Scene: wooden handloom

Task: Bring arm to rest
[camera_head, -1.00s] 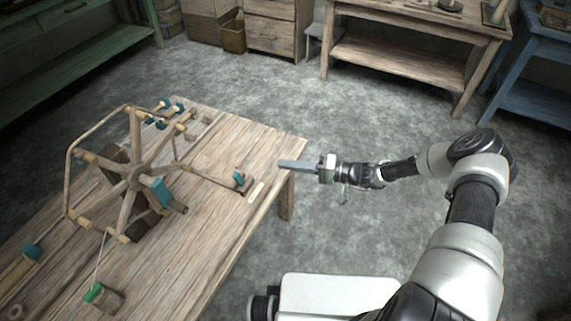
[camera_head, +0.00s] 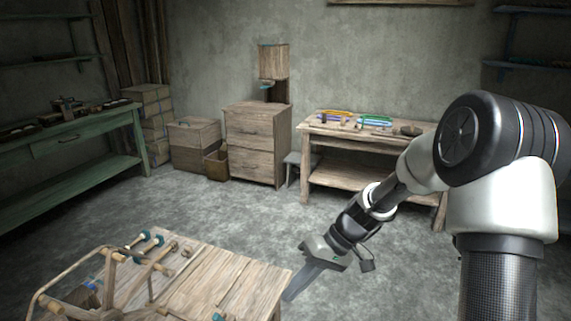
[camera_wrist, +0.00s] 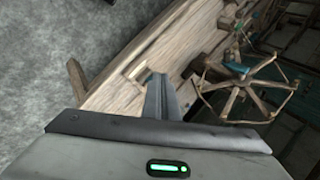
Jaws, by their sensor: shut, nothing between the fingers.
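My gripper (camera_head: 303,282) hangs at the end of my arm in the head view, pointing down and to the left. Its fingers are together with nothing between them. In the head view the fingertips overlap the right edge of the wooden table (camera_head: 235,285); I cannot tell the gap between them. In the wrist view the closed fingers (camera_wrist: 156,92) show above the table's planks (camera_wrist: 165,45). The wheel-shaped wooden frame (camera_wrist: 243,85) stands on the table at the right of the wrist view. In the head view only its upper part (camera_head: 65,285) shows at bottom left.
A drawer cabinet (camera_head: 255,140) and a wooden workbench (camera_head: 330,140) with coloured items stand along the back wall. A green bench (camera_head: 70,135) is at left. The grey floor (camera_head: 200,215) between them and the table is clear.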

